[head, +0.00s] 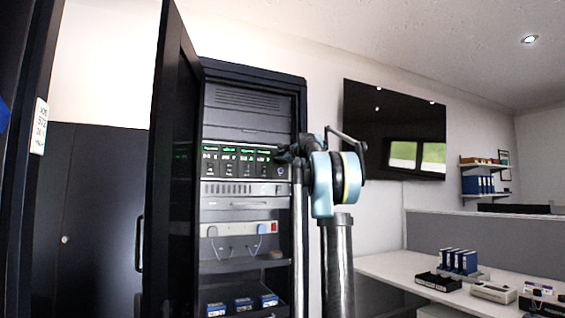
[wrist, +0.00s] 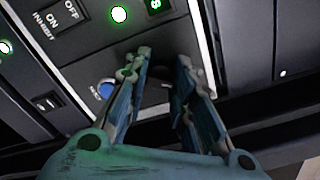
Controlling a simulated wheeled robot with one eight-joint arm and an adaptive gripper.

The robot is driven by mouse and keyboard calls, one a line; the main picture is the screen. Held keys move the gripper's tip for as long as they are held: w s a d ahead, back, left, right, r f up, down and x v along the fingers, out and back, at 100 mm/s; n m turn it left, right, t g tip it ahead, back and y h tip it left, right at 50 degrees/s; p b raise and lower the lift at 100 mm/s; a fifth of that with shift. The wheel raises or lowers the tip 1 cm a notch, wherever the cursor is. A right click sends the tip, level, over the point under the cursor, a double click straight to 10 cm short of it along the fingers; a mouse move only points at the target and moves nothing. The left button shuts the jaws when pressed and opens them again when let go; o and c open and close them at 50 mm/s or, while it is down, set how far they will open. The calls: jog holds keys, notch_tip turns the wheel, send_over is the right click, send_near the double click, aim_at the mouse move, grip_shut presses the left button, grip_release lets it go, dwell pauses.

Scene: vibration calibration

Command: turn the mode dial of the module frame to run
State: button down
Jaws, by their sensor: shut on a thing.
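The module frame (head: 240,172) is a black rack unit with a row of modules, green displays and switches, inside the open cabinet. Its panel also shows in the wrist view (wrist: 88,45), with a green light and a switch labelled ON, OFF and INHIBIT. A round blue part (wrist: 106,89) shows just left of the left finger. In the head view my gripper (head: 284,152) reaches the frame's right edge.
The cabinet door (head: 172,180) stands open on the left. Below the frame are a vented unit (head: 240,189), a power strip (head: 238,229) and a shelf with several blue boxes (head: 243,305). A white desk (head: 385,268) stands right.

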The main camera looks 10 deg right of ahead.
jog(key=n, duration=0.6)
jog(key=shift+s+a+f+n, duration=0.1)
jog(key=shift+a+f+n, duration=0.05)
jog(key=shift+n, duration=0.25)
dwell(0.4)
jog(key=c, duration=1.4)
grip_release()
jog(key=shift+o, duration=0.2)
jog(key=v, duration=1.1)
jog(key=shift+s+d, duration=0.2)
jog(key=shift+s, duration=0.15)
